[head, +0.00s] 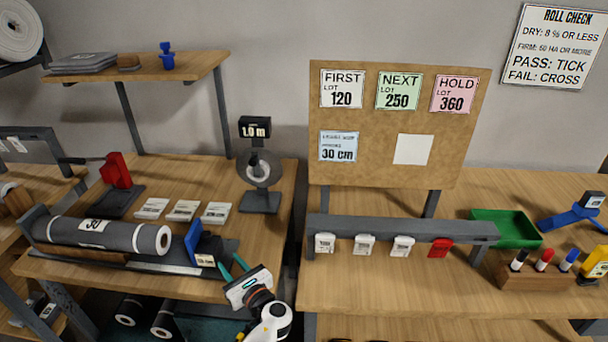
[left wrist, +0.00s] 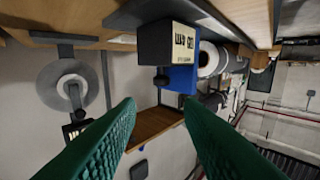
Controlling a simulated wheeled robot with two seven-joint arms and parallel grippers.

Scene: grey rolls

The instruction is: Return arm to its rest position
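My left gripper (head: 233,268) is in the lower middle of the head view, just in front of the left bench (head: 165,292). Its two green fingers are spread with nothing between them, and they fill the lower part of the left wrist view (left wrist: 160,130). The blue stop block (head: 199,242) at the end of the roll cradle is close beside the fingertips. In the left wrist view the blue block (left wrist: 182,78) with its dark label box appears beyond the fingers, apart from them. My right gripper is not in view.
A grey roll (head: 100,235) lies in the cradle on the left bench. A measuring wheel stand (head: 260,185) is behind my gripper. On the right bench stand a rail with tags (head: 400,229), a green tray (head: 505,228) and a marker block (head: 540,272). The right bench front is clear.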

